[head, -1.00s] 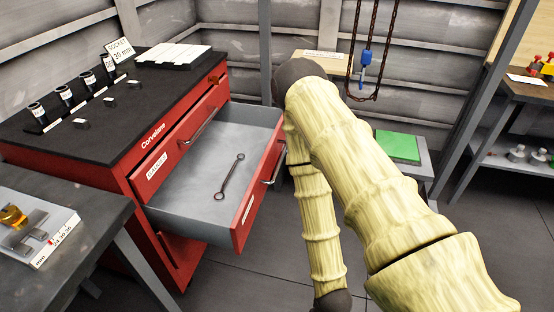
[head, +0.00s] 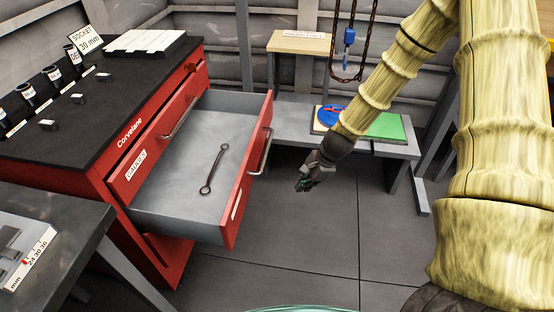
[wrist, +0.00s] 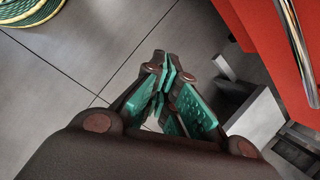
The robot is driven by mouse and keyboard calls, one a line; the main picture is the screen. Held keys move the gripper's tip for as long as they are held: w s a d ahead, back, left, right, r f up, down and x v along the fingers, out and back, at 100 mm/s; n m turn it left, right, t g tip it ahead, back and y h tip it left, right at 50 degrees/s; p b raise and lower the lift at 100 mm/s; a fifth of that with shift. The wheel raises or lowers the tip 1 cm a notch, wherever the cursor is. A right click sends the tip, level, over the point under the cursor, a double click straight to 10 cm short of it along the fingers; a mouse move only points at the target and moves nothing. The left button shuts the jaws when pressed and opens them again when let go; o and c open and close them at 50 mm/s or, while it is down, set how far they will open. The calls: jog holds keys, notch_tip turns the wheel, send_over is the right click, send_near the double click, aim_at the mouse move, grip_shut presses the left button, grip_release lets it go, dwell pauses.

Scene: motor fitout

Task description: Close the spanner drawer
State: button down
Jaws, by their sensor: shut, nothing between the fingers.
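The spanner drawer (head: 180,205) stands pulled out of the red tool cabinet (head: 70,185). A dark spanner (head: 214,168) lies on its grey floor. The drawer's red front (head: 238,200) carries a bar handle (head: 265,152). My gripper (head: 303,186) is in the air to the right of the drawer front, apart from it, pointing down. In the wrist view the green-padded fingers (wrist: 163,88) are together with nothing between them. A red panel with a metal bar handle (wrist: 295,40) shows at the upper right of that view.
A low grey bench (head: 290,125) with a green pad (head: 388,127) and a blue-and-red item (head: 331,114) stands behind my gripper. A dark worktable (head: 50,215) is at the left front. The floor (head: 300,250) in front of the drawer is clear.

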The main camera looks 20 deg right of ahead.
jog(key=w+d+r+m+t+y, duration=0.2)
jog(key=w+d+r+m+y, duration=0.15)
jog(key=w+r+m, duration=0.55)
jog(key=w+a+f+n, duration=0.3)
jog(key=w+a+f, duration=0.1)
jog(key=a+f, duration=0.3)
jog(key=shift+a+h, duration=0.35)
jog(key=shift+a, duration=0.05)
dwell(0.4)
